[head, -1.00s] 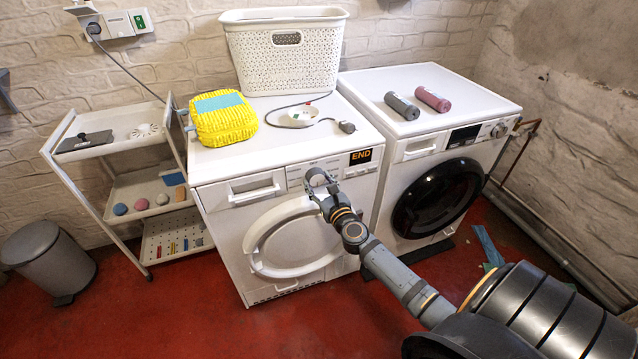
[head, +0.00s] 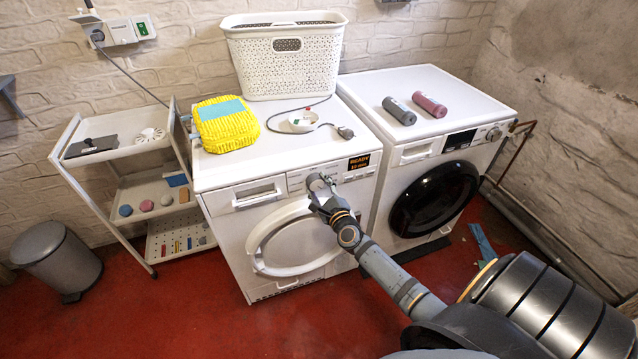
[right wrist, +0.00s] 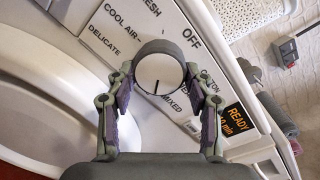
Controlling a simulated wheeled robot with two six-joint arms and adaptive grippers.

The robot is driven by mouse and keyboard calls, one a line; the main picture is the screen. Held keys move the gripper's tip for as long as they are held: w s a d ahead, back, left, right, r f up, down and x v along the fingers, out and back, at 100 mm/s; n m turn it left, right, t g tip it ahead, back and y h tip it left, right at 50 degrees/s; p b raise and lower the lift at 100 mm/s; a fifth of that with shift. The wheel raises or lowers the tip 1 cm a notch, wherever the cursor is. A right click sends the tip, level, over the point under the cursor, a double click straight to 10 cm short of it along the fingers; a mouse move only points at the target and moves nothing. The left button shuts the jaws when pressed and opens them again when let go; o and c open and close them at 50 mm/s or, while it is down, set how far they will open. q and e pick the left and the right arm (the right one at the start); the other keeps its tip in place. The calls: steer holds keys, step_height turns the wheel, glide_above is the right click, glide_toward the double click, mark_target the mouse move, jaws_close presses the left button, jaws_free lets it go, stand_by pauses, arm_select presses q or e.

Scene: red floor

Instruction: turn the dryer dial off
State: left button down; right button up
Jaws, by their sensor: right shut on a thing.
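The dryer (head: 222,222) is the left white machine, with a round door and an orange display reading "READY 10 min" (head: 359,162). Its dial (right wrist: 160,66) has a white face and a grey rim. The dark pointer mark on the face points down in the right wrist view. The printed "OFF" (right wrist: 191,38) lies up and right of the dial. My right gripper (right wrist: 160,78) is shut on the dial, one finger on each side. In the head view the right gripper (head: 320,184) is at the dryer's front panel and mostly covers the dial. My left gripper is out of view.
A washer (head: 410,221) with a dark door stands right of the dryer. A white basket (head: 262,65), a yellow cloth bundle (head: 228,128) and a cable with a plug are on the dryer top. A trolley (head: 107,240) and a bin (head: 55,262) stand at left.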

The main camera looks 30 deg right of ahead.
steer(key=n+p, duration=0.1)
steer(key=n, duration=0.2)
steer(key=n+p, duration=0.1)
steer(key=shift+r+p, duration=0.25)
steer(key=shift+p, duration=0.1)
steer(key=n+p, duration=0.2)
steer(key=n, duration=0.1)
steer(key=shift+r+n, duration=0.1)
steer(key=shift+n, duration=0.3)
steer(key=n+p, duration=0.3)
steer(key=n, duration=0.1)
steer(key=shift+g+h, duration=0.3)
steer(key=shift+h, duration=0.1)
steer(key=n+p, duration=0.1)
steer(key=n, duration=0.2)
steer(key=shift+a+n+p, duration=0.15)
steer(key=shift+n+p, duration=0.25)
steer(key=n+h+p, duration=0.1)
steer(key=n+p, duration=0.1)
steer(key=n, duration=0.5)
steer(key=shift+a+n+p, duration=0.1)
steer(key=shift+n+p, duration=0.2)
steer(key=shift+f+n, duration=0.2)
steer(key=shift+n, duration=1.6)
steer(key=o, duration=1.2)
steer(key=shift+w, duration=0.1)
